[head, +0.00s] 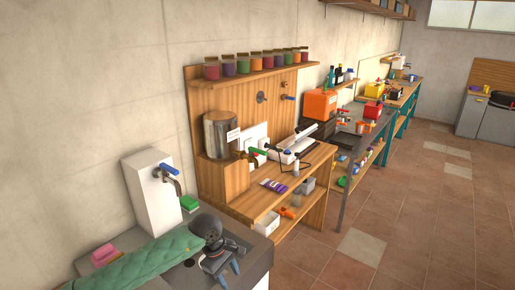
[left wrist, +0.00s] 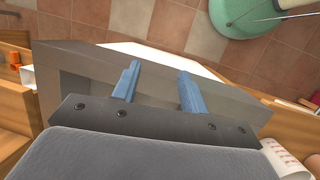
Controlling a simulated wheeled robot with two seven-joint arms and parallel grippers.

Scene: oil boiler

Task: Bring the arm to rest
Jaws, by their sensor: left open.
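My left arm (head: 140,262) comes in from the left in a green quilted cover. My left gripper (head: 229,275) is low in the head view, over a grey counter (head: 262,252). In the left wrist view, the blue fingers of this gripper (left wrist: 158,88) are apart, with nothing between them. A grey slab-like surface (left wrist: 225,103) lies behind the fingers there; whether they touch it is not clear. My right gripper shows in neither view.
A white box (head: 148,195) with a blue-handled tap stands by the counter, near a green block (head: 189,203) and a pink item (head: 103,254). A wooden workbench (head: 240,202) with a metal boiler (head: 220,135) stands beyond. Tiled floor (head: 420,220) at right is open.

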